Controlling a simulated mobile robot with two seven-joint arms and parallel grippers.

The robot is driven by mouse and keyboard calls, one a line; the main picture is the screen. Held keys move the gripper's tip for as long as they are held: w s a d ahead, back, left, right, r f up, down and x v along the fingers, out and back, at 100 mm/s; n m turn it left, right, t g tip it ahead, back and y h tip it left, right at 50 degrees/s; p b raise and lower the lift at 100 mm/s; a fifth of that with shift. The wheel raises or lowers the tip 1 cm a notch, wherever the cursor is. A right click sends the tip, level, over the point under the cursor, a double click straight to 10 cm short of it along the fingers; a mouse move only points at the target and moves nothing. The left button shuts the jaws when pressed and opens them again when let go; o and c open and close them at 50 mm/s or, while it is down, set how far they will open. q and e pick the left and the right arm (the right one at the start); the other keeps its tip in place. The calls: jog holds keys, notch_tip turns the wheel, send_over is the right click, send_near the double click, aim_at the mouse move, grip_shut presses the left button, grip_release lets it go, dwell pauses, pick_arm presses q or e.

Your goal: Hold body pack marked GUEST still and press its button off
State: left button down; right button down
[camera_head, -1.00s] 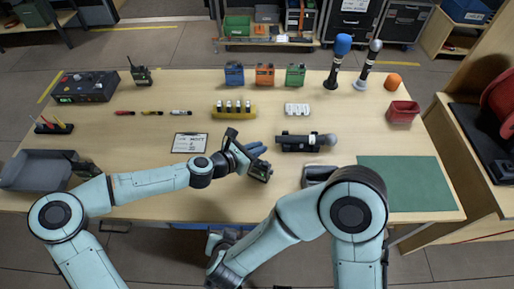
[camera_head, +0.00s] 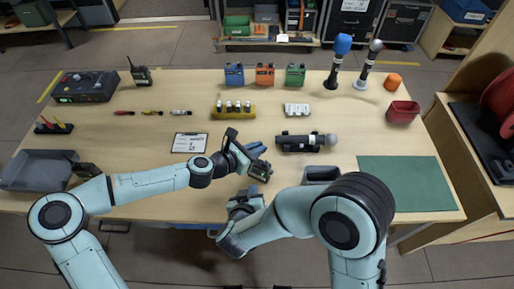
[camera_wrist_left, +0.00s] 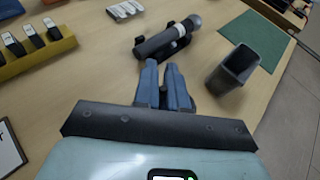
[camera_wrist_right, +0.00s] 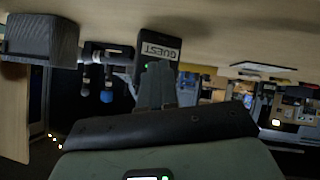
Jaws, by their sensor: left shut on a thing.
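The body pack marked GUEST (camera_wrist_right: 160,47) is a dark box with a white label, straight ahead of my right fingertips in the right wrist view, which is upside down. My left gripper (camera_head: 264,149) is over the front middle of the table, shut on the pack. The left wrist view shows its blue fingers (camera_wrist_left: 163,72) close together, with the pack hidden there. My right gripper (camera_head: 249,197) is at the front table edge, below the left one in the head view. Its fingers (camera_wrist_right: 158,68) are together and empty. I cannot make out the button.
A microphone in a dark clamp (camera_head: 297,143) lies beyond the left fingers. A dark open cup (camera_wrist_left: 238,66) stands to their right. A clipboard (camera_head: 190,143) and a yellow rack (camera_head: 233,112) lie nearby. The green mat (camera_head: 405,185) at right is bare.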

aim_at(261, 175)
jog(key=shift+w+d, duration=0.35)
jog(key=shift+w, duration=0.35)
jog(key=shift+w+d, duration=0.3)
jog(key=shift+w, duration=0.4)
dwell(1.0)
jog(key=shift+w+d, duration=0.2)
jog(key=shift+w, duration=0.2)
jog(key=shift+w, duration=0.1)
dwell(0.4)
jog(key=shift+s+a, duration=0.2)
jog(key=shift+s, duration=0.35)
jog(key=shift+s+a, duration=0.45)
jog(key=shift+s, duration=0.45)
jog(key=shift+s+a, duration=0.4)
jog(key=shift+s, duration=0.5)
jog(key=shift+s+a, duration=0.45)
jog(key=shift+s, duration=0.45)
